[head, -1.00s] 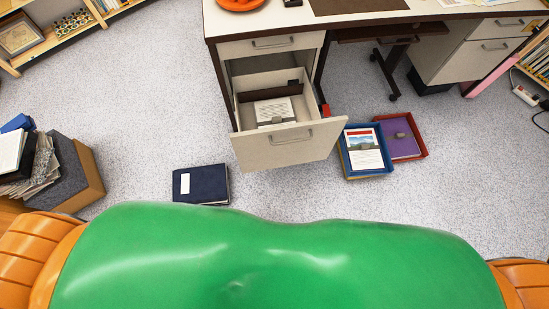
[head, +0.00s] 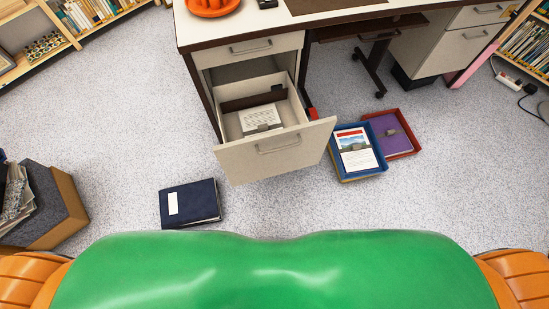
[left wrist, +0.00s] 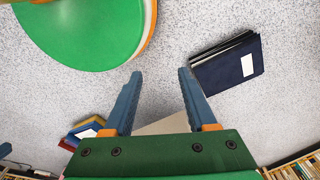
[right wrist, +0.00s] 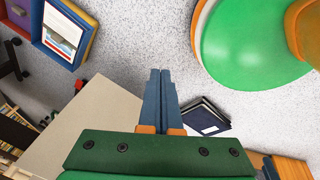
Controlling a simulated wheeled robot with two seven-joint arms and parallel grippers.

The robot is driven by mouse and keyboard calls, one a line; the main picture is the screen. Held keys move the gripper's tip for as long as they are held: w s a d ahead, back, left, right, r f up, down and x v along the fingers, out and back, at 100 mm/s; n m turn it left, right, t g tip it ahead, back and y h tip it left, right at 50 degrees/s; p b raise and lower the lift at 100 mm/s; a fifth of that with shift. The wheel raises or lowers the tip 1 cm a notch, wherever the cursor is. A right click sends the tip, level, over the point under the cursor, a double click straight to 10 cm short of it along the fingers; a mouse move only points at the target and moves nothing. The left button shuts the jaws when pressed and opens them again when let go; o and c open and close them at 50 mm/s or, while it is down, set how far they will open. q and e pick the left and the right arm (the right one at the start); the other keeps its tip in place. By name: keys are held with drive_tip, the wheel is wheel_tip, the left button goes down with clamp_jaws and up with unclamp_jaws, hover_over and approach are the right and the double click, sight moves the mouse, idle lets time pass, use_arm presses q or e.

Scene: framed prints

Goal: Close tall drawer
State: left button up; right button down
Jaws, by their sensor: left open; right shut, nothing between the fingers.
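The tall drawer (head: 275,150) is the cream lower drawer of the desk pedestal in the head view. It is pulled well out, with its handle (head: 278,145) on the front and papers (head: 260,119) inside. Neither gripper shows in the head view. In the left wrist view my left gripper (left wrist: 160,74) is open and empty above the floor. In the right wrist view my right gripper (right wrist: 159,72) is shut and empty, with a pale panel (right wrist: 85,125), seemingly the drawer front, beside and below it. No contact with the drawer can be made out.
A dark blue binder (head: 190,204) lies on the floor in front-left of the drawer. Blue (head: 357,152) and red (head: 392,133) trays lie to its right. A box with papers (head: 45,200) stands at the left. The upper drawer (head: 250,50) is shut.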

drive_tip(key=w+a+f+n+t+b, duration=0.3)
drive_tip(key=w+f+n+b, duration=0.4)
drive_tip(key=w+n, duration=0.1)
drive_tip(key=n+t+y+b, duration=0.5)
drive_tip(key=n+t+b, duration=0.6)
drive_tip(key=n+b, duration=0.85)
approach(273, 138)
drive_tip(key=s+d+n+p, duration=0.2)
drive_tip(key=s, duration=0.5)
drive_tip(key=p+x, duration=0.2)
drive_tip(key=x, duration=1.1)
drive_tip(key=shift+r, duration=0.1)
drive_tip(key=shift+w+a, duration=0.2)
drive_tip(key=shift+w, duration=0.35)
use_arm(q)
drive_tip(key=w+f, duration=0.3)
drive_tip(key=f, duration=0.9)
drive_tip(key=w+f+t, duration=0.1)
drive_tip(key=w+f, duration=0.3)
drive_tip(key=f, duration=0.7)
drive_tip(key=shift+d+f, duration=0.15)
drive_tip(key=shift+f, duration=0.2)
